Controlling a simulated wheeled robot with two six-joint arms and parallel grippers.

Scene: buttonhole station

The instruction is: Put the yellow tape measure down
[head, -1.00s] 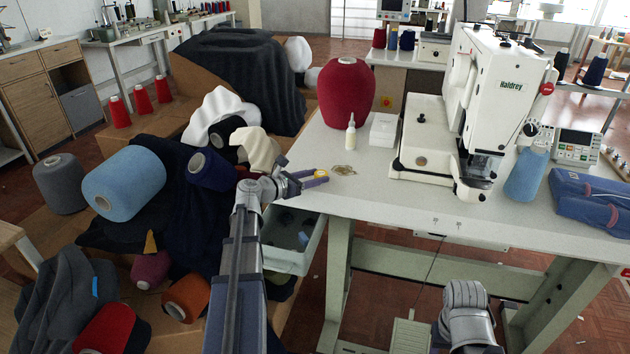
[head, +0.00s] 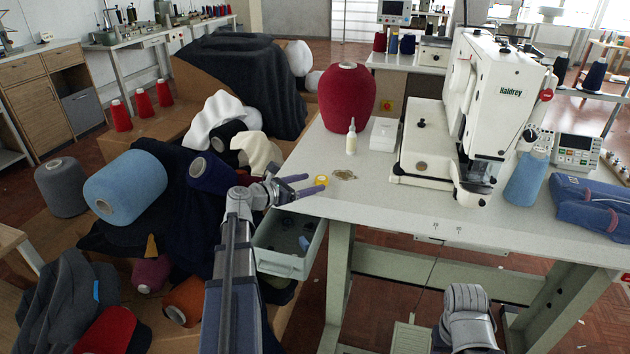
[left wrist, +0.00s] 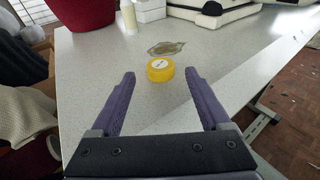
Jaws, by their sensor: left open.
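The yellow tape measure (head: 321,181) lies on the light table top near its left corner. It also shows in the left wrist view (left wrist: 160,69), a round yellow disc with a pale label on top. My left gripper (head: 308,186) is open and empty, just left of the tape measure. In the left wrist view its two purple fingers (left wrist: 158,84) are spread wide, with the tape measure beyond the tips and apart from them. My right arm shows at the lower right of the head view, but its fingers do not show.
A glue bottle (head: 351,139), a white box (head: 383,134), a big red cone (head: 346,97) and the sewing machine (head: 432,150) stand farther back. An open drawer (head: 285,262) hangs below the table's left edge.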

